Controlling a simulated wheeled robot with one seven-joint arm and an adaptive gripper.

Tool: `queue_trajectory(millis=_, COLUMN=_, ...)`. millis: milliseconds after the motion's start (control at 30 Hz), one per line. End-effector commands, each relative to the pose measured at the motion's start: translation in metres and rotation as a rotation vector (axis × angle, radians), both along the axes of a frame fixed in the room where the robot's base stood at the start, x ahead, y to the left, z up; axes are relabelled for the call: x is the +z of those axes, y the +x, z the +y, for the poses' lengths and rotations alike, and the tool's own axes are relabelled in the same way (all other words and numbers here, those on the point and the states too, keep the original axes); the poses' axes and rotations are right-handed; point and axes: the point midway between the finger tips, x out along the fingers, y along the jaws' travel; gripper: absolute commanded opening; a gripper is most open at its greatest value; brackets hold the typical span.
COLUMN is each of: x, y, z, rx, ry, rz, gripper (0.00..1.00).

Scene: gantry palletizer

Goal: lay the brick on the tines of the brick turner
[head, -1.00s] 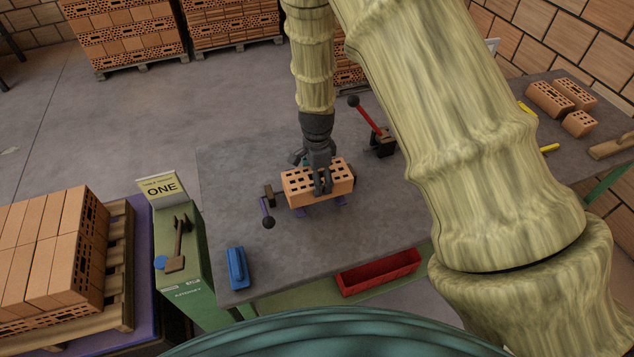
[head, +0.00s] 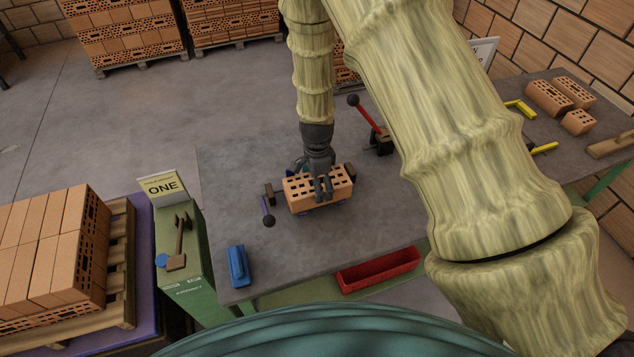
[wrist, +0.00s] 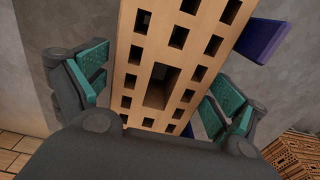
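The orange perforated brick (head: 304,196) lies flat over the purple tines of the brick turner on the grey table. Only slivers of the tines show below the brick in the head view; purple tine parts (wrist: 263,41) stick out at its right side in the wrist view. My gripper (head: 320,184) is over the brick, one finger on each side. In the wrist view its teal pads (wrist: 156,88) stand slightly apart from the brick's sides, so it looks open. The brick's underside contact is hidden.
A red-handled lever (head: 368,120) stands behind right.

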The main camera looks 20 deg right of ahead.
Motion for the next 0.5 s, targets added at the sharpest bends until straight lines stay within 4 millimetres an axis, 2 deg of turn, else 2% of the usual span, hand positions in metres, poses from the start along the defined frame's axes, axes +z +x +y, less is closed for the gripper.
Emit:
queue_trajectory(millis=300, x=0.0004, y=0.0000, z=0.0000, rx=0.000, ry=0.000, rz=0.000, gripper=1.00)
queue_trajectory(millis=500, x=0.0079, y=0.0007, z=0.0000, rx=0.000, ry=-0.001, rz=-0.002, gripper=1.00)
